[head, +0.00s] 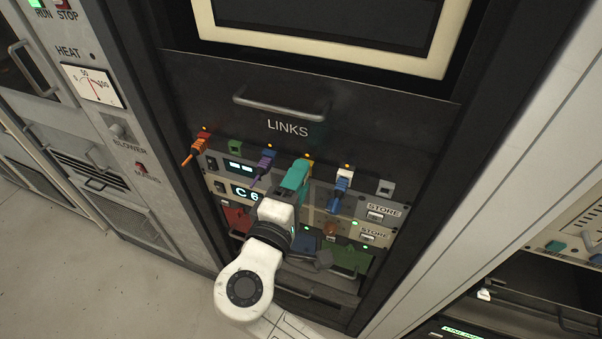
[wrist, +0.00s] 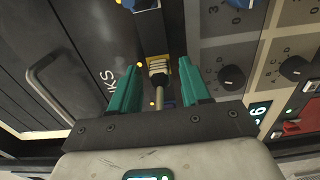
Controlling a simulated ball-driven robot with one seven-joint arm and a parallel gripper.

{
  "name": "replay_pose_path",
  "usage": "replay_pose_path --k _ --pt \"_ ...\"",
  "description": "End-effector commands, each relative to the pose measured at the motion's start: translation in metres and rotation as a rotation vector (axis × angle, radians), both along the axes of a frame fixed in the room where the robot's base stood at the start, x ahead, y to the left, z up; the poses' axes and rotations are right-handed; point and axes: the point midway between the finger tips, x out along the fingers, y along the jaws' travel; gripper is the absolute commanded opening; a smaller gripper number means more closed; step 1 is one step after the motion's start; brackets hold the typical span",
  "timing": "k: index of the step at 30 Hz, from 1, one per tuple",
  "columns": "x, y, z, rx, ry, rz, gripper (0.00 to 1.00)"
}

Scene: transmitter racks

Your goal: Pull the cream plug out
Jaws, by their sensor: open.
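The cream plug (wrist: 157,68) has a ribbed body and a tan cable, and it sits in a yellow socket (wrist: 155,42) in the wrist view. My gripper (wrist: 159,74) is open, with one teal finger on each side of the plug. Gaps show between the plug and both fingers. In the head view my gripper (head: 297,172) is at the row of sockets under the LINKS label. There the yellow socket (head: 309,157) shows just behind the fingers, and the plug itself is hidden.
In the same row, an orange plug (head: 197,148) and a purple plug (head: 263,172) are to the left, and a blue plug (head: 341,186) is to the right. Green (head: 235,147) and grey (head: 385,187) sockets hold no plug. A drawer handle (head: 280,107) juts out above.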

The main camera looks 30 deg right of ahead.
Motion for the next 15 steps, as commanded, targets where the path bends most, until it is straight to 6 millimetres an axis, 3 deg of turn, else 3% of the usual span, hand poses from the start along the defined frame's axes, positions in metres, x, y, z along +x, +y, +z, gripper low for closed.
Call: replay_pose_path --k 10,15 --pt "0.0 0.0 0.0 0.0 0.0 0.0 0.46" --pt "0.0 0.0 0.0 0.0 0.0 0.0 0.3"
